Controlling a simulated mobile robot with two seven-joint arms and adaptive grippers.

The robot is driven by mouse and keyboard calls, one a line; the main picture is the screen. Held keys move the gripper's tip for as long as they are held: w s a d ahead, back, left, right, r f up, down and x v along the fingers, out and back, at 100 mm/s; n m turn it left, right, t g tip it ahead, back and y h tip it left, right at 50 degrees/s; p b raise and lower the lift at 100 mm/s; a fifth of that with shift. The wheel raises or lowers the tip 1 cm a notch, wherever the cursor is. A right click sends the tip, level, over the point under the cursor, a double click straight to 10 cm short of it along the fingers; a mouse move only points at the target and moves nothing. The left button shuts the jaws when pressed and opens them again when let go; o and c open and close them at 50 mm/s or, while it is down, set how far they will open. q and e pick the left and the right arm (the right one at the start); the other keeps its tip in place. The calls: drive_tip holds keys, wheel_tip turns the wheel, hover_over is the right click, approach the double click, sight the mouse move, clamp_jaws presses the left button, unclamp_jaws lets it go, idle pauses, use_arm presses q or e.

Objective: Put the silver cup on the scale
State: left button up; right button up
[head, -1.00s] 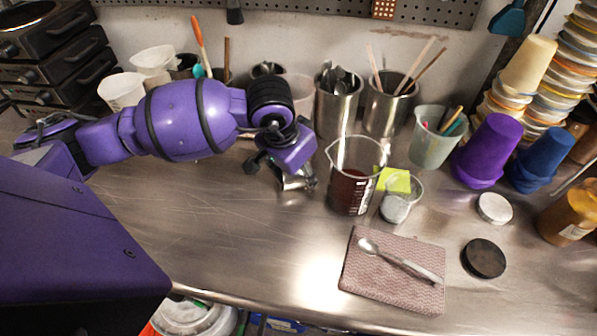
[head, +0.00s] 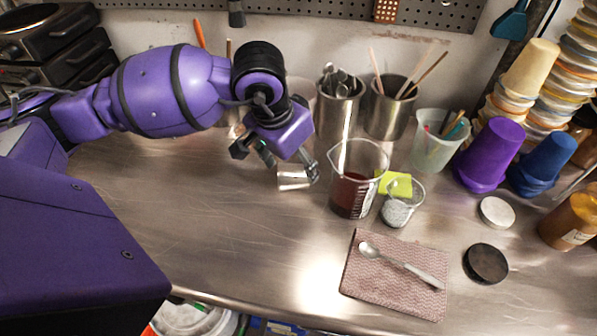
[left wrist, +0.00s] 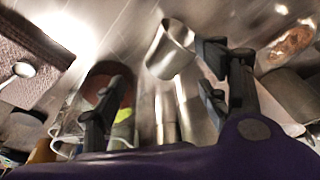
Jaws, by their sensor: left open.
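The silver cup (head: 293,179) is a small shiny metal cup on the steel bench, left of the glass beaker. It also shows in the left wrist view (left wrist: 168,52), near the fingertips. My left gripper (head: 280,160) is open, with its fingers above and around the near side of the cup; in the left wrist view its fingers (left wrist: 160,72) stand apart with nothing held between them. I cannot tell whether they touch the cup. I cannot make out a scale in either view. My right gripper is not in view.
The glass beaker (head: 357,180) with dark red liquid stands close to the gripper's right. A small cup of grey powder (head: 400,207) and steel tool pots (head: 336,112) are near. A spoon (head: 400,264) lies on a folded cloth (head: 375,300). The bench's left front is clear.

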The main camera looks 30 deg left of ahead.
use_arm(q)
drive_tip(key=v, duration=0.4)
drive_tip(key=shift+r, duration=0.25)
drive_tip(key=shift+o, duration=0.5)
drive_tip(key=shift+s+r, duration=0.15)
drive_tip(key=shift+r, duration=0.1)
drive_tip(key=n+t+h+p, duration=0.1)
drive_tip(key=n+t+h, duration=0.35)
drive_tip(key=n, duration=2.45)
approach(282, 173)
drive_tip(key=w+f+g+h, duration=0.2)
drive_tip(key=w+f, duration=0.1)
drive_tip(key=w, duration=0.1)
drive_tip(key=shift+y, duration=0.25)
drive_tip(key=x, duration=0.7)
drive_tip(key=shift+f, duration=0.3)
drive_tip(key=c, duration=1.3)
drive_tip(key=shift+a+r, duration=0.1)
